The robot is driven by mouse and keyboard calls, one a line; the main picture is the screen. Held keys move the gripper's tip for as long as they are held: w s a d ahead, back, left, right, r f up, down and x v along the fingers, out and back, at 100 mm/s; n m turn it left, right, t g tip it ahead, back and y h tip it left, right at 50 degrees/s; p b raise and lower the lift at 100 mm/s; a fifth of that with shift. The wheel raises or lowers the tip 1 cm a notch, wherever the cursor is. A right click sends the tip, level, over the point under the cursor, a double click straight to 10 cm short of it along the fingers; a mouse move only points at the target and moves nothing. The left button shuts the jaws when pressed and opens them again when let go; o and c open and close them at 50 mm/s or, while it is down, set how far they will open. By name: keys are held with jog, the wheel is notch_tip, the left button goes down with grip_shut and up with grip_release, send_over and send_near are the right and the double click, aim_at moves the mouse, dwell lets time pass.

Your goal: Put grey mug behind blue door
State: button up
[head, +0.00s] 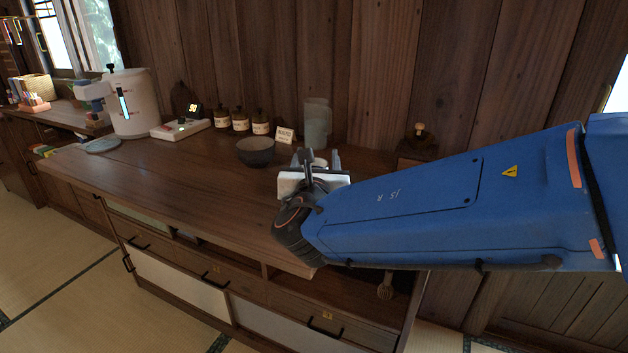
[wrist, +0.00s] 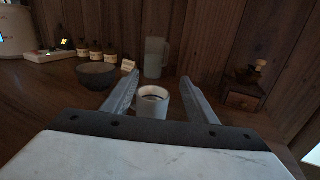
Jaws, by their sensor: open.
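The grey mug (wrist: 153,103) stands upright on the wooden counter in the wrist view. It lies between the two spread fingers of my gripper (wrist: 159,80), with dark contents or a shadowed inside. In the head view my gripper (head: 316,158) is open over the counter's right part and mostly hides the mug. No clearly blue door shows.
A dark bowl (head: 256,151) stands left of my gripper. A tall translucent pitcher (head: 318,122), a small card (head: 285,135) and several brown bottles (head: 240,120) stand behind. A small wooden drawer box (wrist: 240,97) is at right. The counter's left front is clear.

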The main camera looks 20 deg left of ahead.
jog(key=f, duration=0.8)
jog(key=shift+s+a+f, duration=0.1)
jog(key=shift+a+f, duration=0.05)
jog(key=shift+a, duration=0.25)
jog(key=shift+w+a, duration=0.15)
jog(key=shift+w, duration=0.5)
jog(key=shift+x, duration=3.05)
jog(key=shift+r, duration=0.2)
jog(key=c, duration=1)
